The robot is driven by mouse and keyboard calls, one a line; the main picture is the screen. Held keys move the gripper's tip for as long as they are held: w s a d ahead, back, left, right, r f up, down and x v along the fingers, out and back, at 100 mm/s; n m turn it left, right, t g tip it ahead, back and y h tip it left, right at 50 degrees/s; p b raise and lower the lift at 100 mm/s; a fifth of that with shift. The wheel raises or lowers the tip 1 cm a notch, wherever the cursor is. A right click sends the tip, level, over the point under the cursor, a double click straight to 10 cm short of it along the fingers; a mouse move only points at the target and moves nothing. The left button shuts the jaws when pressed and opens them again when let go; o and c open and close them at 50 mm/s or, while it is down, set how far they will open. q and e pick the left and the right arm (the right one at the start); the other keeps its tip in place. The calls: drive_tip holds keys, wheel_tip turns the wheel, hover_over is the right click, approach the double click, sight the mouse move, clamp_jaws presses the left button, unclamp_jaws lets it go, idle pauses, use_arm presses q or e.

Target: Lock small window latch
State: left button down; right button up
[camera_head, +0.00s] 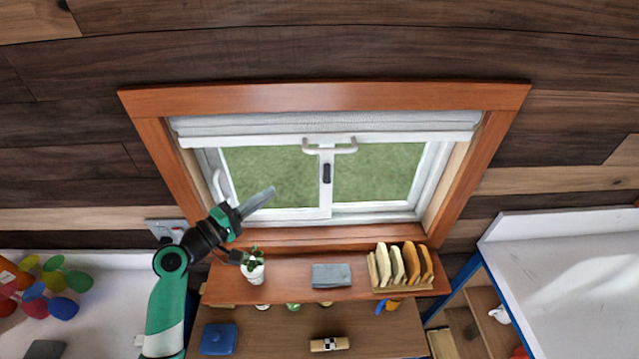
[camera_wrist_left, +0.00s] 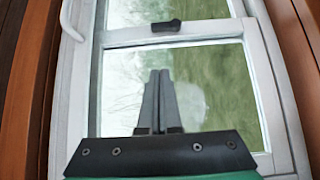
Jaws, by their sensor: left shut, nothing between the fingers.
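The small black window latch (camera_head: 326,173) sits on the white middle stile of the window (camera_head: 325,200), between two glass panes. In the left wrist view the latch (camera_wrist_left: 166,25) shows near the top, on the white bar beyond the fingertips. My left gripper (camera_head: 269,191) is shut and empty in front of the left pane, left of and a little below the latch, apart from it. Its closed fingers (camera_wrist_left: 160,76) point toward the latch in the wrist view, with glass behind them. My right gripper is not in view.
A white handle bar (camera_head: 330,150) and a rolled blind (camera_head: 325,125) sit above the latch. A wooden sill shelf (camera_head: 290,275) below holds a small potted plant (camera_head: 253,268), a grey cloth (camera_head: 332,275) and a rack of boards (camera_head: 400,265). The space before the right pane is clear.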

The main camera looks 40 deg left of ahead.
use_arm(q)
drive_tip(key=shift+w, duration=0.1)
approach(327, 174)
drive_tip(key=w+a, duration=0.2)
drive_tip(key=w+a+r, duration=0.1)
drive_tip(key=w+a, duration=0.1)
drive_tip(key=shift+a+r, duration=0.1)
drive_tip(key=shift+a, duration=0.1)
drive_tip(key=shift+w+d+p, duration=0.45)
drive_tip(key=shift+w+d, duration=0.35)
drive_tip(key=shift+d, duration=0.25)
drive_tip(key=shift+w+d, duration=0.35)
